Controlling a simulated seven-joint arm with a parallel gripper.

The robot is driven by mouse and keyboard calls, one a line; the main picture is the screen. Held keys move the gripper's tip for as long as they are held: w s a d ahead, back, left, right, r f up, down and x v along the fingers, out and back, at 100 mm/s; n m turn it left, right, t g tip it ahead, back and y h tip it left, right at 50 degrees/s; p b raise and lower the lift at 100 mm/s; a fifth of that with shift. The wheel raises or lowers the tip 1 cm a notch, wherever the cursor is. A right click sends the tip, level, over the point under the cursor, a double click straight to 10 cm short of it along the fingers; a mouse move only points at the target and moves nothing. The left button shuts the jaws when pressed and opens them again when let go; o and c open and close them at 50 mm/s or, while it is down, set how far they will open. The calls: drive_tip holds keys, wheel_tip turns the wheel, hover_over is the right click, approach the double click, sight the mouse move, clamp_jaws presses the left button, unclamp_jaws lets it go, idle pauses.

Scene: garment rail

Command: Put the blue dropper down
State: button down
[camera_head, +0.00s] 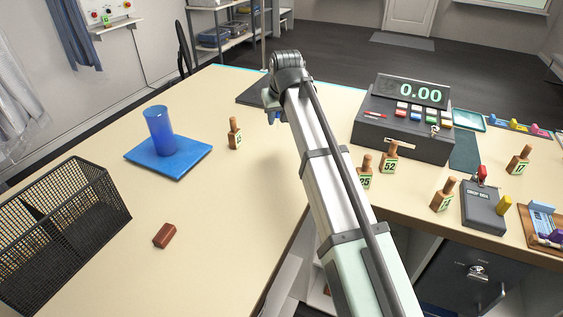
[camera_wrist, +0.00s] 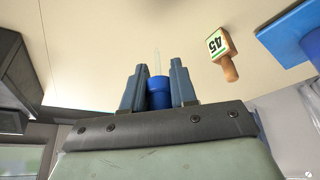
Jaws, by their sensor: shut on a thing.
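The blue dropper (camera_wrist: 158,94) shows in the wrist view, with a blue body and a thin, pale, see-through tip pointing away from me. My gripper (camera_wrist: 158,82) is shut on it, with one dark finger on each side. The tabletop lies beyond the tip; I cannot tell whether they touch.
A blue cup (camera_head: 159,131) stands on a blue slab (camera_head: 190,157) at left. A wooden peg tagged 45 (camera_wrist: 218,45) is near my gripper. A wire basket (camera_head: 75,222), a red-brown block (camera_head: 164,236) and a cash register (camera_head: 400,128) are farther off. The table's middle left is clear.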

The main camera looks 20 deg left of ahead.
drive_tip(key=shift+s+d+f, duration=0.3)
drive_tip(key=shift+f, duration=1.55)
drive_tip(key=shift+s+d+f, duration=0.3)
drive_tip(key=shift+s+f, duration=0.05)
drive_tip(key=shift+f, duration=1.45)
drive_tip(key=shift+s+d+f, duration=0.3)
drive_tip(key=shift+f, duration=1.55)
drive_tip(key=shift+f, duration=0.1)
drive_tip(key=c, duration=0.9)
unclamp_jaws()
drive_tip(key=v, duration=1.2)
drive_tip(key=shift+w+a+r, duration=0.1)
drive_tip(key=shift+a+r, duration=0.05)
drive_tip(key=shift+r, duration=0.05)
